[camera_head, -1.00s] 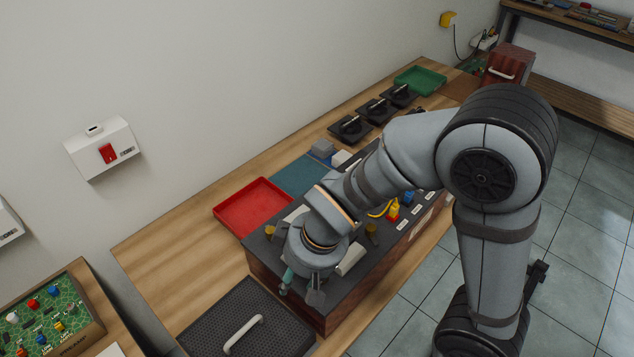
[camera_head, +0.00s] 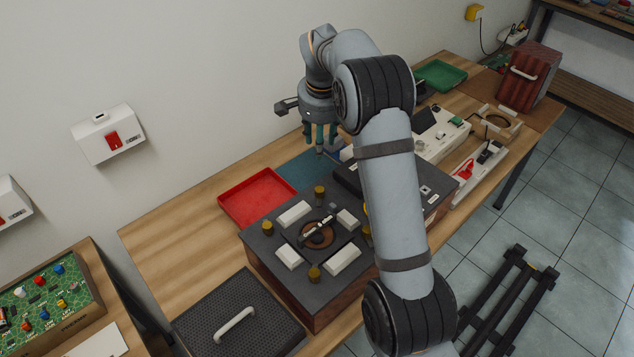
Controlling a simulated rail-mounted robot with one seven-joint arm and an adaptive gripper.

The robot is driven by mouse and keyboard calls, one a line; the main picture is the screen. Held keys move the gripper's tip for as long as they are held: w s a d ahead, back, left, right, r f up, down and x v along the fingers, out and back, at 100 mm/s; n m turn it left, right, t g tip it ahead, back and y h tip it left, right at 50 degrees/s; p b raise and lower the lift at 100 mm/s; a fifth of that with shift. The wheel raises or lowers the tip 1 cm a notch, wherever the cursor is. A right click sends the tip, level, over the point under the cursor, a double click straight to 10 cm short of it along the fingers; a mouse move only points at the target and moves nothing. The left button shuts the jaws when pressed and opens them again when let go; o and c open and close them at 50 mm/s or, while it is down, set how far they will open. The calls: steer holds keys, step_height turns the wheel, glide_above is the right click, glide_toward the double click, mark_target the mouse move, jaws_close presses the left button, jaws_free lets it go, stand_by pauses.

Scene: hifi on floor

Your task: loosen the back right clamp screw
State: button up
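The dark-topped box (camera_head: 262,245) stands on the wooden bench with several brass clamp screws on its top. The screw at the far, wall side (camera_head: 320,193) appears to be the back right one. The others are at the left (camera_head: 267,229), the front (camera_head: 314,273) and the right (camera_head: 366,232), the right one close beside my arm in the picture. White blocks surround a round copper-coloured part (camera_head: 317,234) in the middle. My gripper (camera_head: 321,140) points down, high above the bench beyond the box. Its teal fingers look apart, with nothing between them.
A red tray (camera_head: 230,208) and a blue mat (camera_head: 297,172) lie behind the box. A black perforated lid with a handle (camera_head: 255,308) lies at the front left. My arm hides the box's right part.

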mark_target(320, 189)
steer(key=s+m+g, duration=0.2)
steer(key=s+m, duration=0.4)
steer(key=m, duration=0.1)
step_height(320, 189, down, 10)
steer(key=shift+r+p, duration=0.1)
steer(key=shift+p, duration=0.2)
jaws_close()
stand_by(0.3)
